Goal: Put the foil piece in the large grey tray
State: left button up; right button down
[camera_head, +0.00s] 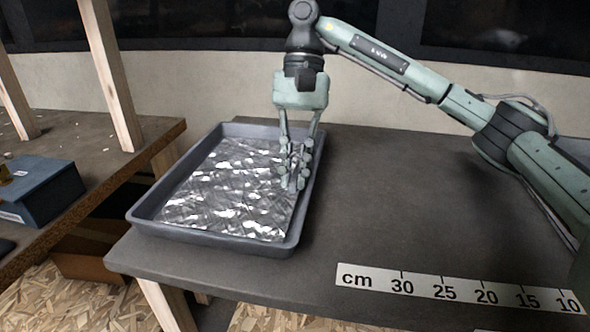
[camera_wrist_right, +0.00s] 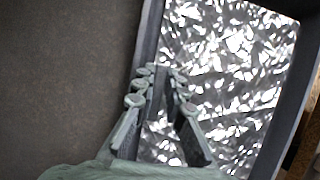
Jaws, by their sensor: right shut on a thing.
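The foil piece (camera_head: 225,190) is a shiny, crinkled silver sheet. It lies inside the large grey tray (camera_head: 143,212), covering most of its floor; it also shows in the right wrist view (camera_wrist_right: 235,75). My right gripper (camera_head: 292,183) reaches down at the tray's right side, with its fingers at the foil's right edge beside the tray wall. In the right wrist view the fingers (camera_wrist_right: 162,88) are close together with a narrow grey strip between them. The fingers hide the exact contact with the foil. My left gripper is out of view.
The tray stands at the left end of a dark table (camera_head: 400,210). A ruler strip (camera_head: 455,290) lies near its front edge. The table right of the tray is clear. A wooden shelf with a blue box (camera_head: 40,188) stands at left, across a gap.

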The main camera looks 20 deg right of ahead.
jog(key=shift+f, duration=0.1)
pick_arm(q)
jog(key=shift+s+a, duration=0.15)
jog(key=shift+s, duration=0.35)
pick_arm(e)
jog(key=c, duration=1.9)
grip_release()
jog(key=shift+o, duration=0.2)
jog(key=shift+r, duration=0.3)
jog(key=p+v, duration=0.2)
jog(key=v, duration=0.5)
jog(key=shift+w+r, duration=0.1)
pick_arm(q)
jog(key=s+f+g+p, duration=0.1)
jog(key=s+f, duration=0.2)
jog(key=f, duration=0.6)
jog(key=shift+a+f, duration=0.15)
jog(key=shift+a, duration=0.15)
pick_arm(e)
jog(key=v, duration=0.4)
jog(key=shift+w+r, duration=0.1)
jog(key=shift+r, duration=0.1)
